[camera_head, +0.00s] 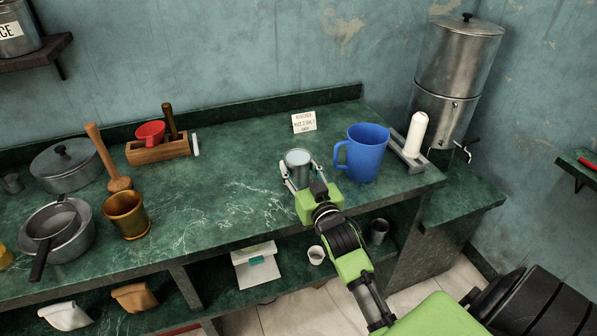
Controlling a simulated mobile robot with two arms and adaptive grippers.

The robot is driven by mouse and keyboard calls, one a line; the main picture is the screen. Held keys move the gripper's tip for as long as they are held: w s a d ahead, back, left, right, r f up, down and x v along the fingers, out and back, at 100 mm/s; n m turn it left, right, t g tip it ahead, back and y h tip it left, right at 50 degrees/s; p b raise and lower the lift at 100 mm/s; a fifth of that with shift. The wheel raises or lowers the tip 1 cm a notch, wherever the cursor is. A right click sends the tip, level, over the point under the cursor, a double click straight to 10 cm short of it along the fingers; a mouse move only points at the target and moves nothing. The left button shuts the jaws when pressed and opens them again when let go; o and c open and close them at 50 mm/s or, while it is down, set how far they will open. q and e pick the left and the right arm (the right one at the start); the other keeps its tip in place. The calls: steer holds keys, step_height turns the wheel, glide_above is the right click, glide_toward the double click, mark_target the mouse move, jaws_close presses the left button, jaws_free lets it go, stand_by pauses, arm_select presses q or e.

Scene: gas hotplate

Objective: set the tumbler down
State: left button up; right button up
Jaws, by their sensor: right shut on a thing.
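The tumbler's lower part is hidden by the gripper. I cannot tell whether its base touches the counter. My left gripper is not in view.
A blue jug (362,153) stands close to the right of the tumbler, with its handle towards it. A small sign card (304,122) stands behind. A white cylinder (416,135) and a metal urn (456,75) are farther right. The counter left of the tumbler is clear.

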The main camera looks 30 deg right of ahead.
steer(key=shift+f, duration=0.55)
steer(key=o, duration=1.3)
steer(key=shift+f, duration=0.2)
steer(key=shift+o, duration=0.2)
steer(key=shift+s, duration=0.1)
steer(key=shift+r, duration=0.1)
steer(key=shift+s, duration=0.25)
steer(key=p+v, duration=0.4)
steer(key=v, duration=0.6)
steer(key=shift+s+r, duration=0.1)
steer(key=shift+s, duration=0.15)
steer(key=shift+s+a, duration=0.15)
steer(key=shift+s, duration=0.3)
